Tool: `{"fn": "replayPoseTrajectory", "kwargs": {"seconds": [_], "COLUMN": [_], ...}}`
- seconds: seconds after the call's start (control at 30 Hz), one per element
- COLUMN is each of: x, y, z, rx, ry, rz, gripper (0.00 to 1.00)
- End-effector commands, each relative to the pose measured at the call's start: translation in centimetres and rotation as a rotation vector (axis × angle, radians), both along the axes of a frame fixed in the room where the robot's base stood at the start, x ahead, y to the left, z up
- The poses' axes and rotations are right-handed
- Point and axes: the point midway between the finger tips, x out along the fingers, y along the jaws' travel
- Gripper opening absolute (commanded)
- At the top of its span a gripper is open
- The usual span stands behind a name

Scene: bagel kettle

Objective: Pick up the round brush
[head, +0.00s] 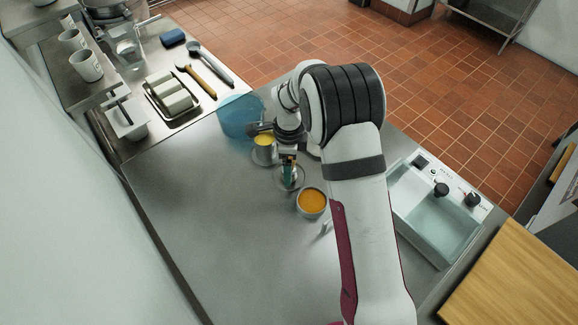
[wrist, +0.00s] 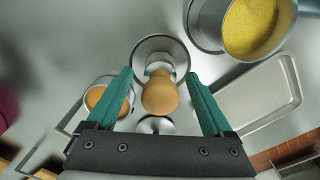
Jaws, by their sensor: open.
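The round brush shows in the wrist view as a rounded wooden handle (wrist: 160,95) with a pale metal neck, seen from above. It stands over a round metal dish (wrist: 181,47); its bristles are hidden, and I cannot tell whether it rests in the dish. My gripper (wrist: 159,75) is open, with one teal finger on each side of the handle and a visible gap to each. In the head view my gripper (head: 289,168) is above the same dish (head: 290,186), and my arm covers much of that area; the brush cannot be made out there.
A pot of yellow contents (head: 264,155) and a bowl of orange contents (head: 312,202) stand close by. A pale rectangular tray (wrist: 262,100) lies at the right in the wrist view. A blue translucent item (head: 238,117) is behind. The steel counter (head: 200,210) is clear at left.

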Motion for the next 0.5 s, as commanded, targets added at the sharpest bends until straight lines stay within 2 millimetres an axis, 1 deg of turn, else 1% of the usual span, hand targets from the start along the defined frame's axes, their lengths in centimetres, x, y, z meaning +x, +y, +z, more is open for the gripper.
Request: {"fn": "replayPoseTrajectory", "kwargs": {"seconds": [0.03, 0.1, 0.27, 0.4, 0.47, 0.5], "x": [-0.03, -0.01, 0.01, 0.01, 0.01, 0.01], "y": [0.0, 0.01, 0.02, 0.02, 0.02, 0.02], "z": [-0.46, -0.74, -0.69, -0.67, -0.66, -0.66], "rx": [0.0, 0.0, 0.0, 0.0, 0.0, 0.0], "ry": [0.001, 0.0, -0.001, -0.001, -0.001, -0.001], "rz": [0.0, 0.0, 0.0, 0.0, 0.0, 0.0], "gripper": [0.85, 0.85, 0.85, 0.6, 0.49, 0.42]}}
